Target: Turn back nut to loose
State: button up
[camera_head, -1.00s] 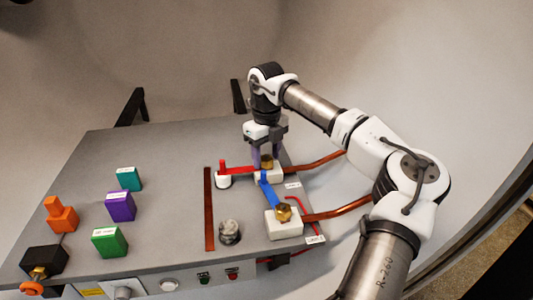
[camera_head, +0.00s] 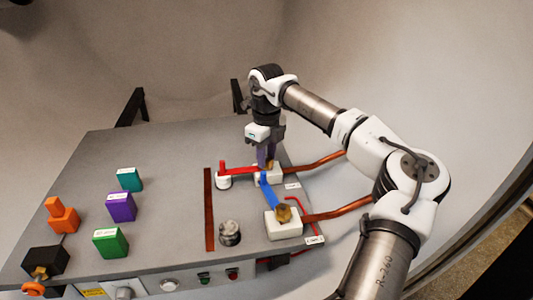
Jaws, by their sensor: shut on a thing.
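The back nut (camera_head: 269,164) is a brass nut on the white back block (camera_head: 276,178), mostly hidden by my gripper. My gripper (camera_head: 267,161) points straight down over the block and is shut on the back nut. The front nut (camera_head: 284,213), also brass, sits on the white front block (camera_head: 286,232), apart from my gripper. A red bar (camera_head: 240,170) runs left from the back block to a small white post (camera_head: 223,181). A blue bar (camera_head: 270,195) lies between the two blocks.
Copper tubes (camera_head: 335,211) run right from both blocks. A grey knob (camera_head: 229,232) and a brown strip (camera_head: 209,210) are left of the front block. Teal, purple (camera_head: 121,207), green and orange blocks stand at the left. The table middle is free.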

jog(key=n+p, duration=0.1)
jog(key=n, duration=0.4)
jog(key=shift+r+n, duration=0.1)
jog(key=shift+n, duration=0.2)
jog(key=n+p, duration=0.1)
jog(key=n, duration=0.4)
jog(key=n+p, duration=0.1)
jog(key=n, duration=1)
jog(key=shift+p, duration=0.35)
jog(key=o, duration=1)
notch_tip(320, 180, up, 14)
jog(key=shift+f+b, duration=0.15)
jog(key=shift+b, duration=0.8)
